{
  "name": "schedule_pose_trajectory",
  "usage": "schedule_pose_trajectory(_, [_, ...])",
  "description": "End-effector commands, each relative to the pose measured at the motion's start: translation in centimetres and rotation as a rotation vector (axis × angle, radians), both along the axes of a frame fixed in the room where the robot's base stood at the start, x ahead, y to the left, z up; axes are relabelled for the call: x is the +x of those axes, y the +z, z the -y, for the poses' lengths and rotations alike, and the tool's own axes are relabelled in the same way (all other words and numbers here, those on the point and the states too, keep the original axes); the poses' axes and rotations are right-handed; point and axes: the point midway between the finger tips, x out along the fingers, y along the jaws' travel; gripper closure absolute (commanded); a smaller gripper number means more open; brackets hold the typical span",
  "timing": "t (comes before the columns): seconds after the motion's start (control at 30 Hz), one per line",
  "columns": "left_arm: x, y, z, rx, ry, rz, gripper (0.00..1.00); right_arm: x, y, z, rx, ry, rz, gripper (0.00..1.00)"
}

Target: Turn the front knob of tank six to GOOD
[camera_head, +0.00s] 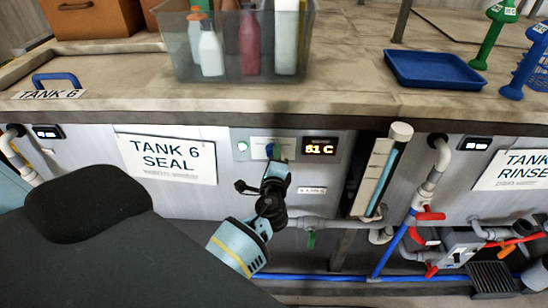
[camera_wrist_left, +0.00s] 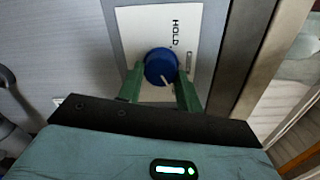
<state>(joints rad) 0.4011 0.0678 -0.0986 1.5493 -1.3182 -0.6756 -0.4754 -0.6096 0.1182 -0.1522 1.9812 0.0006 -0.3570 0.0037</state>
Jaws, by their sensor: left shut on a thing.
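The front knob of tank six is blue and round (camera_wrist_left: 160,64). It sits on a white plate (camera_wrist_left: 191,18) where the word HOLD is readable; the word GOOD is not readable. A light mark on the knob points toward the bottom of the wrist view. My left gripper (camera_wrist_left: 159,82) is shut on the knob, with one green finger on each side. My right gripper is not in view.
An orange display (camera_head: 320,147) reading 61 C is right of the knob. A sight tube (camera_head: 385,170) and pipes with red valve handles (camera_head: 430,214) stand farther right. Above, the counter holds a clear bin of bottles (camera_head: 190,72) and a blue tray (camera_head: 433,70).

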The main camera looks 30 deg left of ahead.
Motion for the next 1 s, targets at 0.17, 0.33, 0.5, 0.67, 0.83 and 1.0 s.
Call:
schedule_pose_trajectory(0.17, [0.0, 0.1, 0.0, 0.003, 0.0, 0.001, 0.87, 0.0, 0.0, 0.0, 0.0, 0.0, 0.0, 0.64])
schedule_pose_trajectory(0.33, [0.0, 0.1, 0.0, 0.002, 0.0, 0.001, 0.48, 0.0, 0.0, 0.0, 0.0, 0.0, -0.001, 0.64])
schedule_pose_trajectory(0.5, [0.0, 0.0, 0.0, 0.001, 0.001, 0.001, 0.43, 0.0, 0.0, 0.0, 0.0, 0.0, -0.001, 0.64])
schedule_pose_trajectory(0.67, [-0.1, 0.0, 0.1, 0.0, 0.0, 0.0, 0.43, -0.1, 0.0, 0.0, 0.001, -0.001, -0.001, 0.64])
schedule_pose_trajectory(0.83, [-1.4, -0.1, 0.9, -0.002, -0.001, 0.0, 0.43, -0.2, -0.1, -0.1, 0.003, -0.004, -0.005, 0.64])
schedule_pose_trajectory(1.0, [-3.7, -0.1, 2.4, -0.001, -0.001, -0.002, 0.43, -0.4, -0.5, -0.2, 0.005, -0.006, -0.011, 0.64])
